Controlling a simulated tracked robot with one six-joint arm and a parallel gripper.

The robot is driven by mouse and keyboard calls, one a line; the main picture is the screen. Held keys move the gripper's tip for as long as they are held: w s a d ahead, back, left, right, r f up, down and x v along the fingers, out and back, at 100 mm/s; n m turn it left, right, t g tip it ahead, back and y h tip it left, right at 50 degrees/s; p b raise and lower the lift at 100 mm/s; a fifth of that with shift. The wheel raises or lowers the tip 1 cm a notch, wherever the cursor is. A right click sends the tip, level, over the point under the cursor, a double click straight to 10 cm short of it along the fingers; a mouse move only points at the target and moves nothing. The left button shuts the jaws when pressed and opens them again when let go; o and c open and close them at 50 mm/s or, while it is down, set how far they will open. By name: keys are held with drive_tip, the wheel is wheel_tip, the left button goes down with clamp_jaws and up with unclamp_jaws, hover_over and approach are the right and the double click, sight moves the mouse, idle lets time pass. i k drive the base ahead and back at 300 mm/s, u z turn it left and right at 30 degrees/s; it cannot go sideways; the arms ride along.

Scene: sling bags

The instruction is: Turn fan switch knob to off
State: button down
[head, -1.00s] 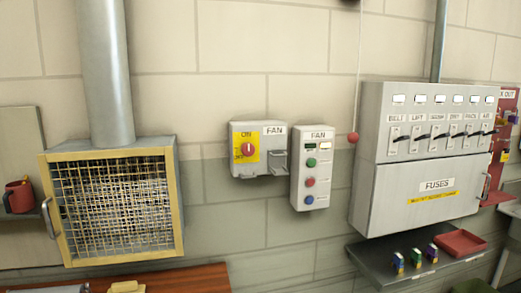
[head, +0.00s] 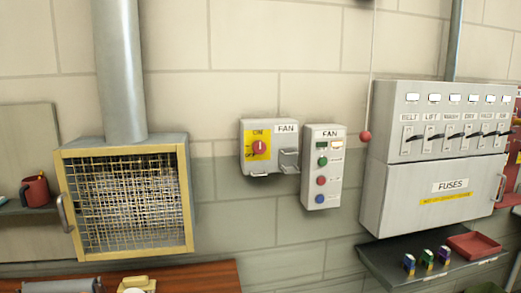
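The pale mark on the knob looks upright, toward "ON". A metal hasp (head: 289,160) sticks out at the box's right side. My gripper is not in view.
A fan button box (head: 322,190) with green, red and blue buttons hangs just right. A red ball (head: 365,136) hangs on a cord. A caged fan housing (head: 188,200) is left, a fuse cabinet (head: 410,203) right. A wooden bench (head: 215,277) is below left.

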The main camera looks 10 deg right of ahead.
sight(259, 148)
drive_tip(key=u, duration=0.3)
drive_tip(key=k, duration=0.75)
drive_tip(key=u, duration=0.55)
drive_tip(key=k, duration=0.6)
drive_tip(key=u, duration=0.55)
drive_tip(key=i, duration=1.7)
drive_tip(key=z, duration=0.3)
